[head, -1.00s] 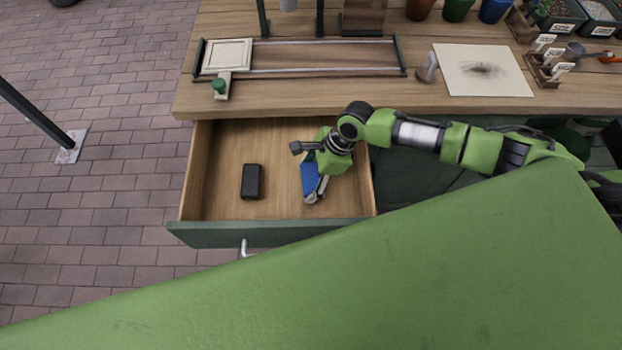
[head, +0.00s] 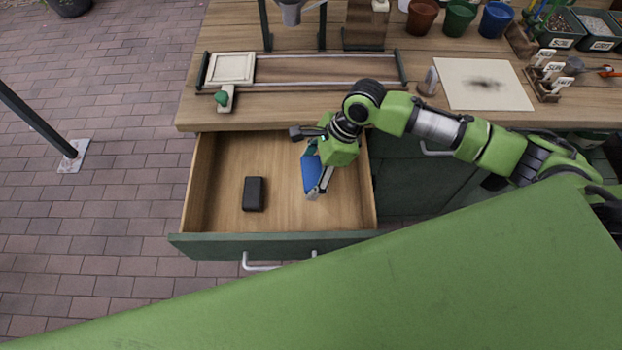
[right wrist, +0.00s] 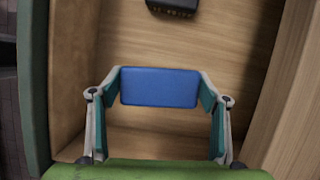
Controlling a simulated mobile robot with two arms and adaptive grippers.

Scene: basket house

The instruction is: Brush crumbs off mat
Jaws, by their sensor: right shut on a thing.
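The cream mat (head: 455,95) lies on the workbench at the right, with a dark smudge of crumbs (head: 486,82) near its middle. My right gripper (head: 317,190) is over the open drawer (head: 215,205) and points down. It is shut on a blue block (head: 310,171), which also shows between the fingertips in the right wrist view (right wrist: 159,87). Whether bristles are on the block's underside is hidden. In the wrist view the block looks clear of the drawer floor. My left gripper is not in view.
A black box (head: 253,194) lies in the drawer's left part. A small grey-white cylinder (head: 429,80) stands at the mat's left edge. A card holder (head: 545,80) is close to its right edge. Pots (head: 459,17) and a railed frame (head: 300,70) are also on the bench.

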